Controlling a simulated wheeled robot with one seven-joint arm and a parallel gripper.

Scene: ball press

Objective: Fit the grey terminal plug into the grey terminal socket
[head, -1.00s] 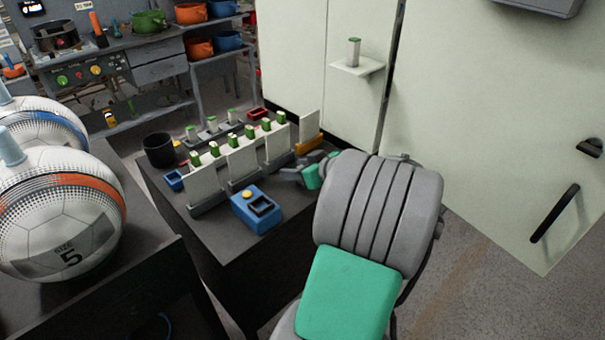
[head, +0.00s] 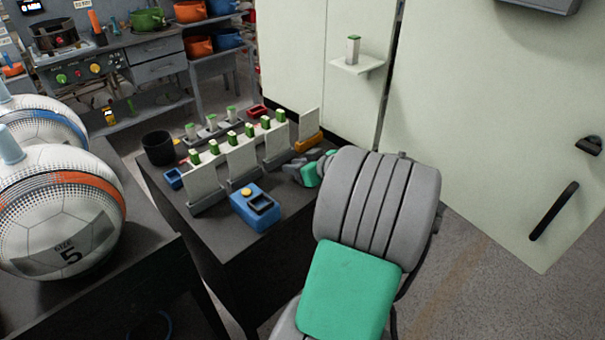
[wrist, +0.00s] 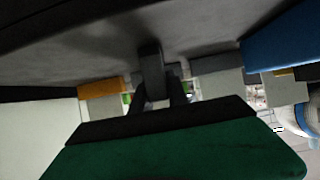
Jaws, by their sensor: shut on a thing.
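My gripper (head: 294,172) is low over the right end of the dark table, beside the boards and partly hidden by my own arm. In the wrist view my gripper (wrist: 164,90) is shut on a small grey piece (wrist: 151,58), which I take for the grey terminal plug. The plug is not clear in the head view. Several white boards stand on the table in grey bases (head: 246,182), and the rightmost board has an orange base (head: 309,143). I cannot tell which grey part is the terminal socket, or whether the plug touches it.
A blue box (head: 253,222) with a yellow button stands in front of the boards. A black cup (head: 158,147) and a small blue block (head: 173,179) are at the left. A pale cabinet (head: 470,110) stands behind at the right. Large balls (head: 62,212) fill the near left.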

